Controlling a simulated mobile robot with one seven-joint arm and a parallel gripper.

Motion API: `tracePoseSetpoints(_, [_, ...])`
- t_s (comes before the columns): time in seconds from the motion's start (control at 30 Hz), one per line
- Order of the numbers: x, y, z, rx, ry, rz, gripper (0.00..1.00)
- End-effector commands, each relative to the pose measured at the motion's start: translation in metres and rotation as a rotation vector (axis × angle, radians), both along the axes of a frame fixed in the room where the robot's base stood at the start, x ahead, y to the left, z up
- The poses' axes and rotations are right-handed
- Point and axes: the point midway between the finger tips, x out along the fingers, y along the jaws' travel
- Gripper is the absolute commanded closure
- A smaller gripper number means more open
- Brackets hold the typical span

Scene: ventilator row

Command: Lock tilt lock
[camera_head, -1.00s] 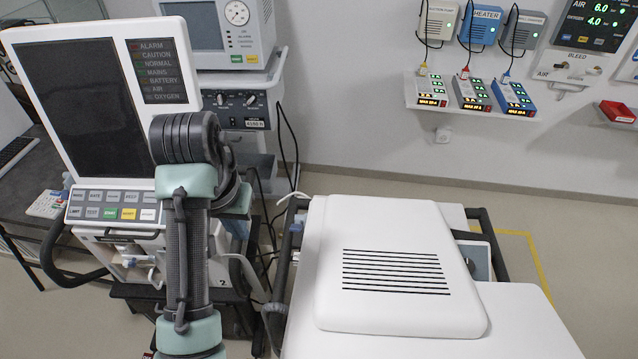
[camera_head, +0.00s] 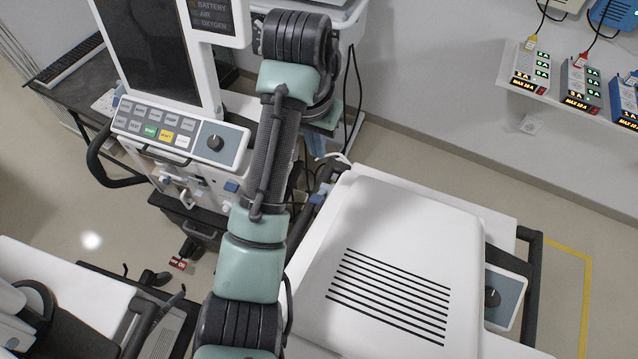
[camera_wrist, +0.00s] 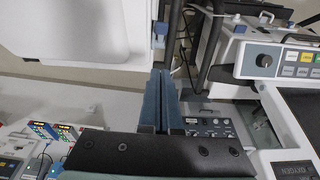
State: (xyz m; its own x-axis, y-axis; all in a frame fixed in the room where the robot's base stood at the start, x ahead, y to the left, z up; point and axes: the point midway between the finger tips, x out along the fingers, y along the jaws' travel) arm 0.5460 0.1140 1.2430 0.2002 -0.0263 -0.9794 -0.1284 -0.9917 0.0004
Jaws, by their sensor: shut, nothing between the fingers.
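No part in view is clearly marked as the tilt lock. The fingers look apart from the blue part, but depth is hard to judge.
The ventilator (camera_head: 180,145) with screen, buttons and knob stands left of my arm. A wall shelf (camera_head: 520,85) holds several small devices.

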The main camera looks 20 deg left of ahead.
Motion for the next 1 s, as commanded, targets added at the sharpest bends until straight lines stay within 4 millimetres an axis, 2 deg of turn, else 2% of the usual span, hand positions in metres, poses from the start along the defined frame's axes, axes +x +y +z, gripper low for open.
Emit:
tracePoseSetpoints(0.27, [0.005, -0.001, -0.032, -0.001, 0.006, 0.001, 1.00])
tracePoseSetpoints(0.6, [0.018, -0.003, -0.100, 0.000, 0.006, 0.000, 1.00])
tracePoseSetpoints(0.8, [0.002, 0.000, -0.122, -0.001, 0.004, 0.002, 1.00])
tracePoseSetpoints(1.0, [-0.003, 0.000, -0.131, 0.000, 0.002, 0.000, 1.00])
